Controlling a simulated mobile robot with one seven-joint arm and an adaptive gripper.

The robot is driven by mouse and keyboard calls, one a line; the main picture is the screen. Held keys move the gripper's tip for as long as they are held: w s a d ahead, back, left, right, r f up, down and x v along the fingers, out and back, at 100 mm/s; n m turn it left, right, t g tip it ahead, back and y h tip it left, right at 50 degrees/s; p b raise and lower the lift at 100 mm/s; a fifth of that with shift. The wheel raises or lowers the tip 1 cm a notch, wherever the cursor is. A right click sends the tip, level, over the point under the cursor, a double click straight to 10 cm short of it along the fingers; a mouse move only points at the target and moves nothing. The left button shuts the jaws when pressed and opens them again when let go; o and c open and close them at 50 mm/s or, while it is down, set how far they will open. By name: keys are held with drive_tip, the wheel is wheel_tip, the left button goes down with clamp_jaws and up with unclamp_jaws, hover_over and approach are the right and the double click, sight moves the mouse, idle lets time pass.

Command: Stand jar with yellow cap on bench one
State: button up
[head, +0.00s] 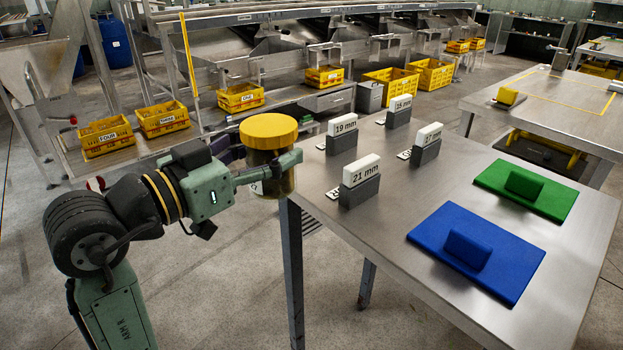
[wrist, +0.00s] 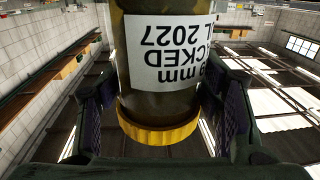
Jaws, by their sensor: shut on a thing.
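The jar with the yellow cap (head: 268,132) is held upright in my gripper (head: 266,170), its cap on top. It is in the air beside the left edge of a steel bench (head: 400,215). My gripper's fingers are shut around the jar body. In the wrist view the jar (wrist: 172,50) fills the space between the fingers of my gripper (wrist: 158,98). Its white label appears upside down there, with "mm" and "2027" readable. I see no sign naming bench one.
The steel bench carries grey stands with white size plates, the front one marked "21 mm" (head: 361,172). A blue mat (head: 500,245) and a green mat (head: 550,195) lie to the right. Bare steel lies between. Yellow crates (head: 103,137) stand along the sizer behind.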

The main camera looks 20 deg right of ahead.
drive_tip(key=s+d+g, duration=0.1)
drive_tip(key=s, duration=0.3)
drive_tip(key=shift+m+h, duration=0.3)
drive_tip(key=shift+m, duration=0.1)
drive_tip(key=w+d+f+p, duration=0.1)
drive_tip(key=w+d, duration=0.2)
drive_tip(key=w, duration=0.1)
drive_tip(key=w+d+f+p, duration=0.2)
drive_tip(key=w+d, duration=0.1)
drive_tip(key=w, duration=0.1)
drive_tip(key=w+d+f+p, duration=0.1)
drive_tip(key=w+d+f, duration=0.1)
drive_tip(key=w, duration=0.3)
drive_tip(key=shift+d+p, duration=0.3)
drive_tip(key=shift+d, duration=0.1)
drive_tip(key=shift+f, duration=0.35)
drive_tip(key=shift+f+b, duration=0.3)
drive_tip(key=o, duration=1.5)
drive_tip(key=shift+r, duration=0.1)
drive_tip(key=shift+c, duration=0.2)
